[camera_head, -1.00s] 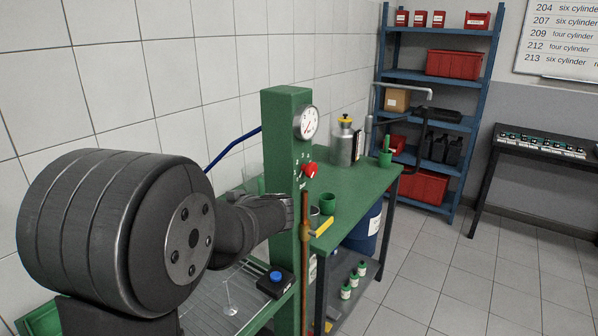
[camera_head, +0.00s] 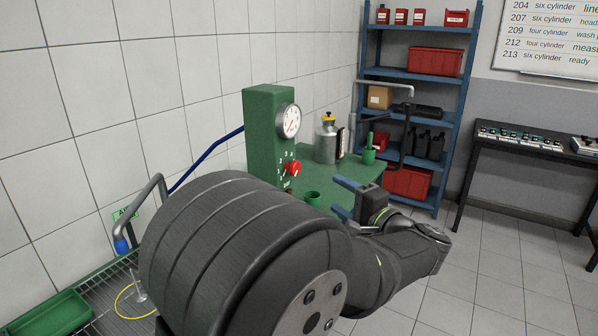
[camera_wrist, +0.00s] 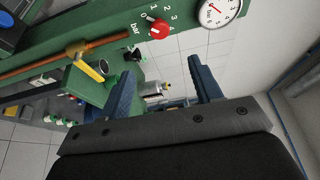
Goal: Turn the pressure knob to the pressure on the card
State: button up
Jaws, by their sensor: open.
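The red pressure knob (camera_head: 292,168) sits on the face of a green column (camera_head: 262,130), below a round white gauge (camera_head: 288,120). In the wrist view the knob (camera_wrist: 159,29) has a printed bar scale around it, and the gauge (camera_wrist: 217,10) is beside it. The knob's exact setting is too small to read. My gripper (camera_head: 343,198) is open and empty, with blue fingers, to the right of the knob and apart from it. In the wrist view its fingers (camera_wrist: 162,75) are spread, with the knob beyond them. I cannot make out a pressure card.
A copper pipe (camera_wrist: 100,46) with a yellow-handled valve (camera_wrist: 90,68) runs along the column. A green cup (camera_head: 312,198), a metal canister (camera_head: 327,140) and a green pot (camera_head: 369,156) stand on the green bench. A blue shelf (camera_head: 418,75) and a whiteboard (camera_head: 550,40) are behind.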

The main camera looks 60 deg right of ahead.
aim_at(297, 170)
jog(key=x, duration=1.6)
jog(key=shift+w, duration=0.1)
jog(key=c, duration=1)
